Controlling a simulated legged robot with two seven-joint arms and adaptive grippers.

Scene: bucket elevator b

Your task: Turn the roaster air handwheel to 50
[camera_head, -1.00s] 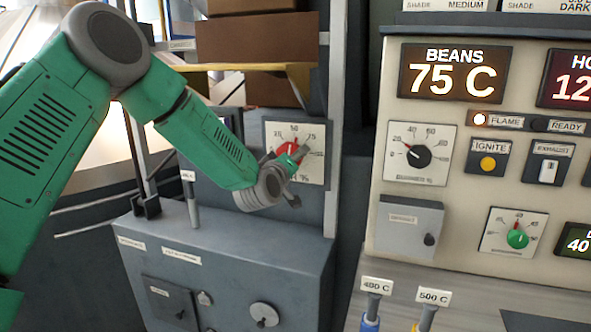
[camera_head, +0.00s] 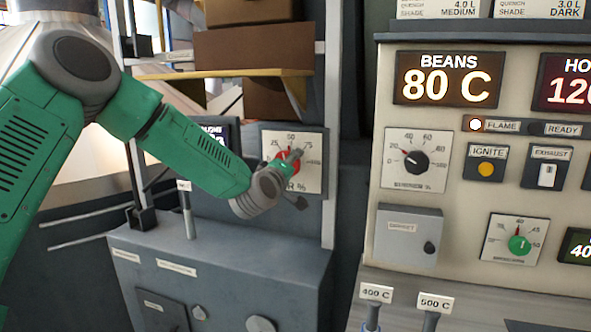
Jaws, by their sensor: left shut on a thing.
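The plate is on the grey cabinet in the middle of the view. My left gripper (camera_head: 290,168) reaches in from the left and is shut on the wheel. The gripper hides much of the wheel, and I cannot read its exact setting. My right gripper is not in view.
A control panel (camera_head: 457,137) at the right shows BEANS 80 C, a black knob (camera_head: 416,162) and a green knob (camera_head: 519,245). A wooden shelf (camera_head: 225,74) with boxes is above my arm. A grey upright lever (camera_head: 187,210) stands below the forearm.

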